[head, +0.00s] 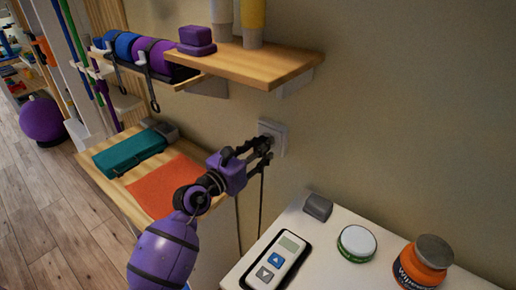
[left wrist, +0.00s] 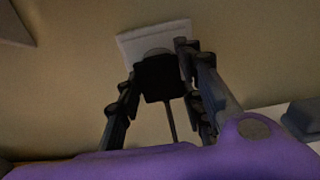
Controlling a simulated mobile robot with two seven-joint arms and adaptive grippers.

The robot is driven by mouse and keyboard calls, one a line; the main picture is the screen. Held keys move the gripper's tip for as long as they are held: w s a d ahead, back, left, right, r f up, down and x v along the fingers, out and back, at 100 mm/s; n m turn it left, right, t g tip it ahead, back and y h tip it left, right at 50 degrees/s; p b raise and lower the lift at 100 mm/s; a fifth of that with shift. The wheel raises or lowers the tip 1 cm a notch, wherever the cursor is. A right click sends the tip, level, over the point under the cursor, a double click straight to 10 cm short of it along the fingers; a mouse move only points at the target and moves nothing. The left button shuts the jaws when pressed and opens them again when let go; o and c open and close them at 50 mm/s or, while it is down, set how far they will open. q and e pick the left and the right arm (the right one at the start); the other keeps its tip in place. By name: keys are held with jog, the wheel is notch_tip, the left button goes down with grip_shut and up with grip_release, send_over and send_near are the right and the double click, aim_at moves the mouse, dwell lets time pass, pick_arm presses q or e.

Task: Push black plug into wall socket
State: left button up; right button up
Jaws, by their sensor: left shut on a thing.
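The white wall socket (head: 273,136) is on the beige wall below the wooden shelf. My left gripper (head: 262,148) is at the socket, shut on the black plug. In the left wrist view the black plug (left wrist: 160,78) sits between the two fingers (left wrist: 158,88), right in front of the socket (left wrist: 153,42). Its cord hangs down from it. The plug's front overlaps the round recess of the socket; I cannot tell how deep it sits. In the head view the plug is mostly hidden by the fingers. My right gripper is not in view.
A wooden shelf (head: 250,65) juts out above the socket. Below right, a white cabinet top (head: 320,268) holds a remote-like device (head: 277,262), a grey block (head: 318,207), a round tin (head: 356,243) and an orange jar (head: 421,265). A teal case (head: 130,152) lies left.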

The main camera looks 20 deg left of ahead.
pick_arm(q)
jog(key=shift+p, duration=0.4)
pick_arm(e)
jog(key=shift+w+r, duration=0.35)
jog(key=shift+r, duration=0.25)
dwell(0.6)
pick_arm(q)
jog(key=shift+w+d, duration=0.2)
jog(key=shift+w, duration=0.3)
dwell(0.3)
jog(key=o, duration=1.2)
jog(key=shift+c, duration=0.2)
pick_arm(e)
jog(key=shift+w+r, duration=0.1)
pick_arm(q)
jog(key=v, duration=1.2)
jog(key=shift+r, duration=0.1)
